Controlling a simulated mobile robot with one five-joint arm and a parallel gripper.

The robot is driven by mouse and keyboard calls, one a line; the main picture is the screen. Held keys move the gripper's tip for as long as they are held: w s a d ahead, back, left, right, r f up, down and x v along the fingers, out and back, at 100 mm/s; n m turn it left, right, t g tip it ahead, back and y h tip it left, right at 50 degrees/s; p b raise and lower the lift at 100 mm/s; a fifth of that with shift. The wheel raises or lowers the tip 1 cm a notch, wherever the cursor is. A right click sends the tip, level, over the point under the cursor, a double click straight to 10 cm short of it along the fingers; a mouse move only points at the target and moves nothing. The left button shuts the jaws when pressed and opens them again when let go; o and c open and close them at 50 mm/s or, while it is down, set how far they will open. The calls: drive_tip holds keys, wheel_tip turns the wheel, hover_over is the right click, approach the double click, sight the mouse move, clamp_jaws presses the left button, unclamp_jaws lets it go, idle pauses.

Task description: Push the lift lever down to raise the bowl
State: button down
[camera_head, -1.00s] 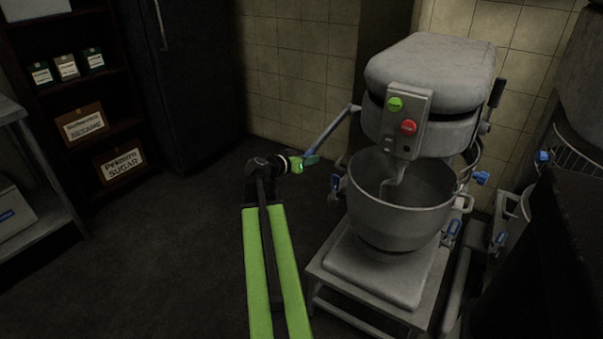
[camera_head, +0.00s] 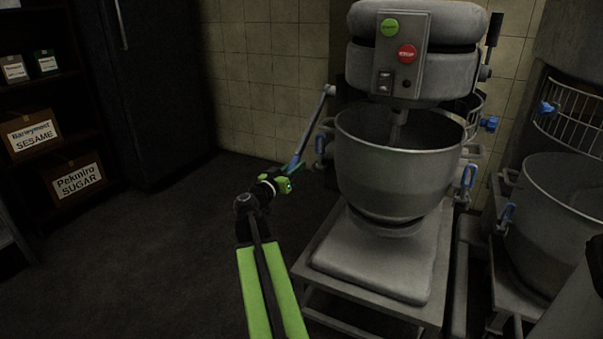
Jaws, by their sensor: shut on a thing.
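The lift lever (camera_head: 312,125) is a long grey bar on the left side of the mixer, slanting down and left from its pivot near the mixer body to a blue handle end. My gripper (camera_head: 291,171) is shut on the lever's blue handle end, at the bottom of the bar; the green fingers hide part of it. The grey metal bowl (camera_head: 394,170) sits high under the mixer head (camera_head: 411,65), well above the base (camera_head: 372,257). The mixing tool reaches down into the bowl, and its lower end is hidden by the rim.
A second bowl (camera_head: 558,215) and a wire guard (camera_head: 580,115) of another machine stand at the right. Shelves with sesame and sugar boxes (camera_head: 77,181) and a dark cabinet (camera_head: 150,90) are at the left. The floor (camera_head: 170,265) left of my arm is clear.

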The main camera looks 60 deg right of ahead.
drive_tip(key=shift+w+a, duration=0.2)
drive_tip(key=shift+w, duration=0.2)
drive_tip(key=c, duration=1.3)
unclamp_jaws()
drive_tip(key=shift+o, duration=0.5)
drive_tip(key=shift+s, duration=0.15)
